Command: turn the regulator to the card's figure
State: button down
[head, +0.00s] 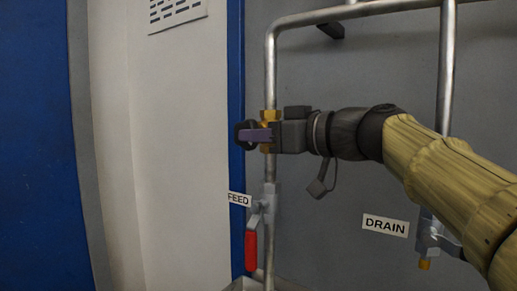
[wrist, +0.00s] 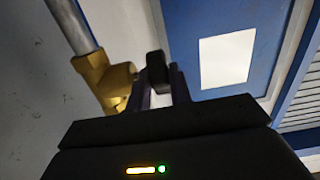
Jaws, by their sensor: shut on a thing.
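The regulator is a brass body (head: 269,117) on the vertical steel pipe, with a dark round knob (head: 241,133) on its left side. My gripper (head: 250,135) reaches in from the right, and its purple fingers are shut on the knob. In the wrist view the brass body (wrist: 115,82) is at left, and the dark knob (wrist: 156,70) shows between and beyond the fingertips. My gripper (wrist: 162,80) hides part of the regulator. A white rectangle (wrist: 227,58) on a blue panel shows no readable figure; I cannot tell if it is the card. No dial is visible.
Below the regulator, a valve with a red handle (head: 251,250) hangs by the FEED label (head: 239,199). The DRAIN label (head: 385,225) and another valve (head: 426,240) are at lower right. Steel pipe (head: 447,70) runs overhead and down. A slotted plate (head: 176,13) is on the pale wall.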

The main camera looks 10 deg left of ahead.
dwell(0.4)
jog(key=c, duration=1.5)
grip_release()
jog(key=shift+c, duration=0.2)
jog(key=shift+d, duration=0.1)
jog(key=f+v, duration=0.1)
jog(key=v, duration=1.6)
jog(key=shift+d+r+p, duration=0.15)
jog(key=shift+r+p, duration=0.2)
jog(key=shift+p, duration=0.05)
